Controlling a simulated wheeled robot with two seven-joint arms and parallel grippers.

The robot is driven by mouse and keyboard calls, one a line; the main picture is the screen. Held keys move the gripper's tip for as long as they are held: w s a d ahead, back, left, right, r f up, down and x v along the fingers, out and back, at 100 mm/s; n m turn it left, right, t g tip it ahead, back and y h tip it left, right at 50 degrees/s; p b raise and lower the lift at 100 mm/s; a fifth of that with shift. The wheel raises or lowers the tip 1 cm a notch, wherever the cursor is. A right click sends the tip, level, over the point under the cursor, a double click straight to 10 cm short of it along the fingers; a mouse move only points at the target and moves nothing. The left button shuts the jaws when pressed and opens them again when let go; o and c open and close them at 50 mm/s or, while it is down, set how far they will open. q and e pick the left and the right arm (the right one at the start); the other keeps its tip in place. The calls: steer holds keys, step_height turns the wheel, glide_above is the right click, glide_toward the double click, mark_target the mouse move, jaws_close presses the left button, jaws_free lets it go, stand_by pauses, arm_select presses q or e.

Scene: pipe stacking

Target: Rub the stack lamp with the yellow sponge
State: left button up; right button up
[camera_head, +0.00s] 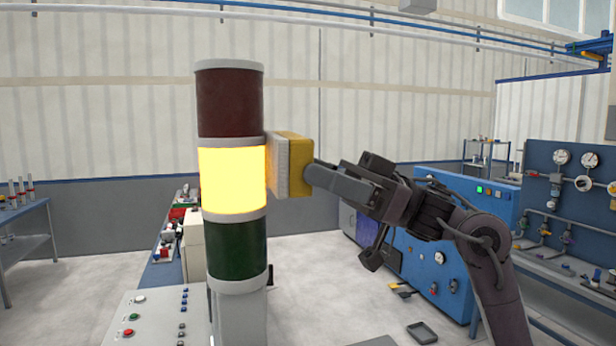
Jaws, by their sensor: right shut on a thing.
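The stack lamp (232,180) stands upright left of the middle, with a dark red section on top, a lit yellow section in the middle and a dark green section below, parted by grey rings. The yellow sponge (297,165) has a pale grey face turned to the lamp. That face is at the right side of the lit section and appears to touch it; a thin gap cannot be ruled out. My right gripper (318,178) is shut on the sponge from its right side; the fingertips are partly hidden. My left gripper is not in view.
A control panel with buttons (150,318) sits below and left of the lamp. A blue machine (425,265) and a blue board with gauges (570,190) stand behind my right arm. A blue table (28,240) is at far left. Open floor lies behind the lamp.

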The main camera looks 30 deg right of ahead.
steer(key=shift+s+r+p, duration=0.1)
steer(key=shift+r+p, duration=0.75)
steer(key=shift+r, duration=0.05)
steer(key=w+p, duration=0.1)
steer(key=w, duration=0.1)
steer(key=w+p, duration=0.1)
steer(key=shift+w+d+f, duration=0.1)
steer(key=shift+w+d, duration=0.25)
steer(key=shift+d, duration=0.15)
steer(key=shift+s+d+b, duration=0.2)
steer(key=shift+d+b, duration=0.05)
steer(key=shift+d, duration=0.65)
steer(key=shift+s+d+b, duration=0.2)
steer(key=shift+d+b, duration=0.05)
steer(key=shift+d, duration=0.65)
steer(key=shift+s+d+b, duration=0.2)
steer(key=shift+d+b, duration=0.05)
steer(key=shift+d, duration=0.65)
